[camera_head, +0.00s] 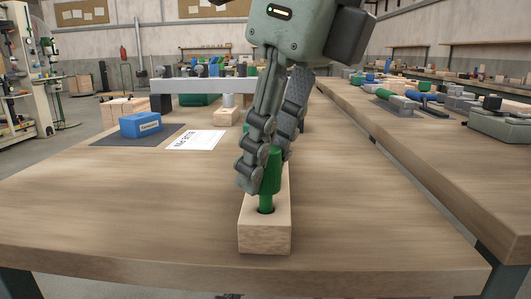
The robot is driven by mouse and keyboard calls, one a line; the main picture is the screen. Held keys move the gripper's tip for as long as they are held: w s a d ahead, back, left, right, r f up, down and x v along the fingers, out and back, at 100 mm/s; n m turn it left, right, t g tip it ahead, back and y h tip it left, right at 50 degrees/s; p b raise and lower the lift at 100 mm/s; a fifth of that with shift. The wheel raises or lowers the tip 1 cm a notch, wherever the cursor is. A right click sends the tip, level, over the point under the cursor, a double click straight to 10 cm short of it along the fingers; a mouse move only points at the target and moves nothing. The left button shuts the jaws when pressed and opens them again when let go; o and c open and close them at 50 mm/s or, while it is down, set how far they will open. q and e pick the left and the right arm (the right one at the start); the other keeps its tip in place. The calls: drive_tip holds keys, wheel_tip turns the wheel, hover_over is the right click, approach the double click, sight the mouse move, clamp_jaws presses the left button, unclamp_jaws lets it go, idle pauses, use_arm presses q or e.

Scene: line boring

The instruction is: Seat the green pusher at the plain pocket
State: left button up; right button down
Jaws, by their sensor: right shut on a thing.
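The green pusher (270,182) stands about upright between the fingers of my right gripper (265,172), which is shut on it. Its narrower lower end is at the dark round pocket in the top of a pale wooden block (265,239). I cannot tell how deep the end sits in the pocket. The block lies near the front edge of the wooden table, and its far part is hidden behind the gripper. My left gripper is not in view.
A blue block (140,124) sits on a dark mat (112,139) beside a white printed sheet (196,140). A grey beam (205,86) crosses farther back. The table (130,205) is bare left of the block. Another bench with tools (405,101) stands at the right.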

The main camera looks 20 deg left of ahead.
drive_tip(key=shift+f+b, duration=0.85)
drive_tip(key=shift+f, duration=0.25)
drive_tip(key=c, duration=1.2)
unclamp_jaws()
drive_tip(key=shift+p+v, duration=2.5)
drive_tip(key=shift+v, duration=1.55)
drive_tip(key=shift+d+f, duration=0.1)
